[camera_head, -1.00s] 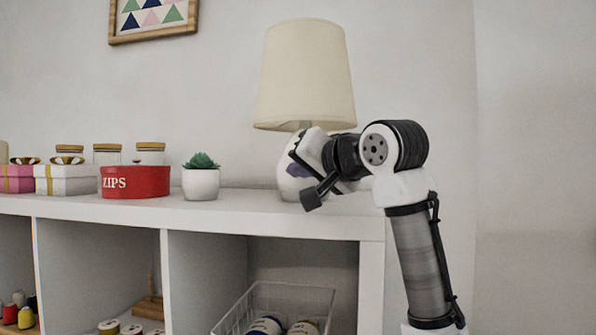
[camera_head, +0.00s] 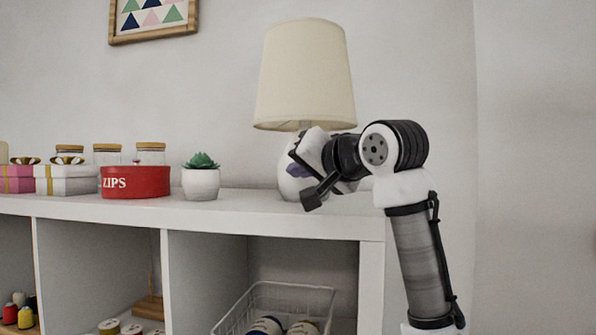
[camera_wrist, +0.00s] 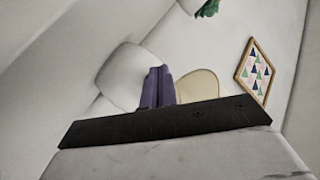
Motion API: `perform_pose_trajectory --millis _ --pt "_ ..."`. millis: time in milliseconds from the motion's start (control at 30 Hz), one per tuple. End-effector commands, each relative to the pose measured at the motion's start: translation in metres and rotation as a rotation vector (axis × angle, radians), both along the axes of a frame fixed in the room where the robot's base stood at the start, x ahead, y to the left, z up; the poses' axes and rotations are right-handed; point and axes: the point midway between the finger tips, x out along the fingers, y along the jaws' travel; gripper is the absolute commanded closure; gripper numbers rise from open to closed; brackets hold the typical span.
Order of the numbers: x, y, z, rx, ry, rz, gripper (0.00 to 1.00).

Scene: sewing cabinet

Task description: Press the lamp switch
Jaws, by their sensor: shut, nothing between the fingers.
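The lamp stands on the cabinet top near its right end. Its cream shade (camera_head: 304,75) and part of its white base (camera_head: 287,181) show in the head view. My gripper (camera_head: 296,170) is in front of the base and covers much of it. Its purple fingers are together and empty in the wrist view (camera_wrist: 157,75). A white rounded shape (camera_wrist: 128,75), which looks like the lamp base, is close beside the fingertips there. I cannot tell whether they touch it. I cannot make out the lamp switch in either view.
A potted succulent (camera_head: 201,178) stands left of the lamp on the white cabinet top (camera_head: 240,208). A red ZIPS tin (camera_head: 136,182), gift boxes and jars are farther left. A wire basket (camera_head: 277,300) sits in the compartment below. The wall is behind the lamp.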

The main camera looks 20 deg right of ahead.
Motion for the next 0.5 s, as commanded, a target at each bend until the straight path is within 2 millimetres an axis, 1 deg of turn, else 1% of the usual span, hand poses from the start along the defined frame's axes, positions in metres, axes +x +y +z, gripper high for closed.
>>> perform_pose_trajectory --millis 267,500 --pt "0.0004 -0.0002 0.0000 0.000 0.000 0.000 1.00" --pt "0.0068 -0.0040 0.0000 0.002 0.000 0.002 1.00"
